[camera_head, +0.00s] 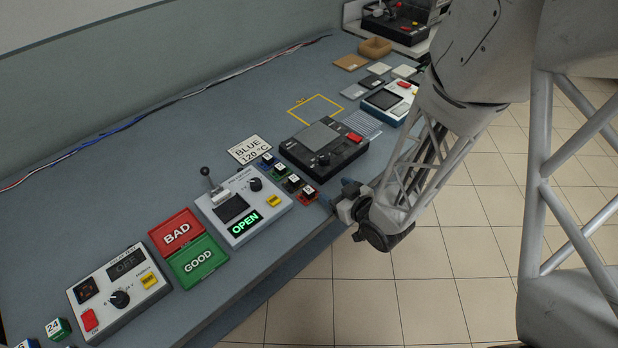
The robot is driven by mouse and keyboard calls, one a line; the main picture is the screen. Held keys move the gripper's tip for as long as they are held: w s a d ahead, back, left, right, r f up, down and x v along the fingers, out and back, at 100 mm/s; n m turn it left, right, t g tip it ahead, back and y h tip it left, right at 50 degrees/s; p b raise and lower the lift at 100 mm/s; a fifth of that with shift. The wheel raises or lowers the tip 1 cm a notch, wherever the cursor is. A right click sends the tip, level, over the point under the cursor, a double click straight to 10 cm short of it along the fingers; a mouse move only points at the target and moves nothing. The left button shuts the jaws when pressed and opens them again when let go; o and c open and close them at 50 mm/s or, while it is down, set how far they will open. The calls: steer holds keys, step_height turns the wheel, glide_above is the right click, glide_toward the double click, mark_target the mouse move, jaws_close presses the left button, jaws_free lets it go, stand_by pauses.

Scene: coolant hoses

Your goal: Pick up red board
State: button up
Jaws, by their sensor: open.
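A red board (175,230) with the word BAD on it lies flat on the grey-blue table (120,195), left of the middle. It adjoins a green board (198,264) marked GOOD. My gripper (338,194) is at the table's front edge, well to the right of the red board. It is open, and I see nothing between its fingers. The fingers are small and partly dark in this view. The gripper is just right of a small red-based block (308,193); I cannot tell if they touch.
A white device (243,205) with a lever and a green OPEN display stands right of the boards. A white box (118,290) with a knob is left of them. Several small blocks, a BLUE 120 °C sign (249,149) and a black device (323,148) are nearer my gripper. The table behind the boards is clear.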

mark_target(312, 193)
steer(key=shift+s+a+f+y, duration=0.5)
steer(key=shift+s+f+y, duration=0.05)
steer(key=shift+s+y, duration=0.1)
steer(key=shift+s+a+f+y, duration=0.5)
steer(key=shift+s+y, duration=0.05)
steer(key=shift+s, duration=0.1)
steer(key=shift+w+a, duration=0.1)
steer(key=shift+x, duration=1.2)
steer(key=shift+x, duration=2.6)
steer(key=shift+f, duration=0.2)
steer(key=shift+c, duration=0.3)
steer(key=c, duration=0.5)
steer(key=shift+r, duration=0.25)
steer(key=shift+c, duration=0.2)
